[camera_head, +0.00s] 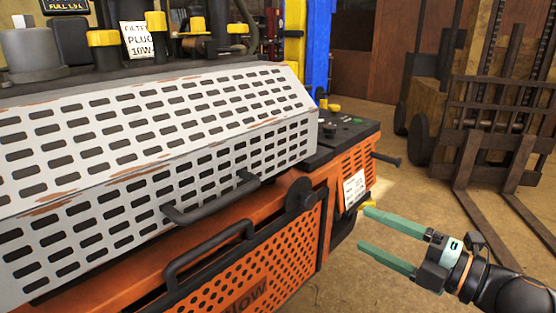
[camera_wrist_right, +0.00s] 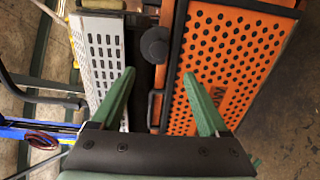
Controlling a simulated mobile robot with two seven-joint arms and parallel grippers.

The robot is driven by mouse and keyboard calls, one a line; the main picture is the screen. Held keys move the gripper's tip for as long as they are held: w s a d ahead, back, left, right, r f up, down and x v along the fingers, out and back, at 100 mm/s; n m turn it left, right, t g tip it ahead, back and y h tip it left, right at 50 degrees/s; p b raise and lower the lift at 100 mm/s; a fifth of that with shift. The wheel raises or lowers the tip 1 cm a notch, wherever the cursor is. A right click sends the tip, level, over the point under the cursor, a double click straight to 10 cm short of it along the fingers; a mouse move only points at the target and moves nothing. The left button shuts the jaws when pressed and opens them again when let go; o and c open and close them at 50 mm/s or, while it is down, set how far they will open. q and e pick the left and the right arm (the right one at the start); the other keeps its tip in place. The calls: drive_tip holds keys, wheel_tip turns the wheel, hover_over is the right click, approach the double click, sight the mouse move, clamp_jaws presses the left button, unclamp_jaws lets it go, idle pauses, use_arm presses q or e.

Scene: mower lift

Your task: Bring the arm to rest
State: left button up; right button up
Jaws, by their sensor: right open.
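My right gripper (camera_head: 366,228) is at the lower right of the head view, its two green fingers spread apart with nothing between them. It is in front of the right end of the orange machine (camera_head: 262,262), apart from it as far as I can tell. In the right wrist view the fingers (camera_wrist_right: 161,95) are open, with the orange perforated panel (camera_wrist_right: 225,70) and the grey slotted cover (camera_wrist_right: 103,50) beyond them. In the head view the grey cover (camera_head: 150,130) lies over the machine's top and has a dark handle (camera_head: 212,200). My left gripper is not in view.
A second dark handle (camera_head: 208,252) sticks out from the orange front. A forklift (camera_head: 490,130) with forks low on the floor stands at the right. Yellow-capped parts (camera_head: 108,40) stand behind the cover. Open floor (camera_head: 420,200) lies between machine and forklift.

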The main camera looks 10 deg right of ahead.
drive_tip(key=s+d+f+m+h+p, duration=0.2)
drive_tip(key=d+f+m+h+p, duration=0.15)
drive_tip(key=f+m, duration=0.55)
drive_tip(key=s+d+f+m+h+p, duration=0.25)
drive_tip(key=f+m+h, duration=0.3)
drive_tip(key=f, duration=0.45)
use_arm(q)
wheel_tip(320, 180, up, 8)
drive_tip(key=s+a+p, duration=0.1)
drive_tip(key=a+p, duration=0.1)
drive_tip(key=p, duration=0.1)
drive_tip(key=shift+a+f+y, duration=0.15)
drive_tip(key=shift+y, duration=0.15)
use_arm(e)
drive_tip(key=s+a+f+m+g, duration=0.5)
drive_tip(key=s+a+f+m, duration=0.4)
drive_tip(key=s+a+f, duration=0.2)
wheel_tip(320, 180, down, 2)
drive_tip(key=shift+a+f, duration=0.2)
drive_tip(key=shift+a, duration=0.65)
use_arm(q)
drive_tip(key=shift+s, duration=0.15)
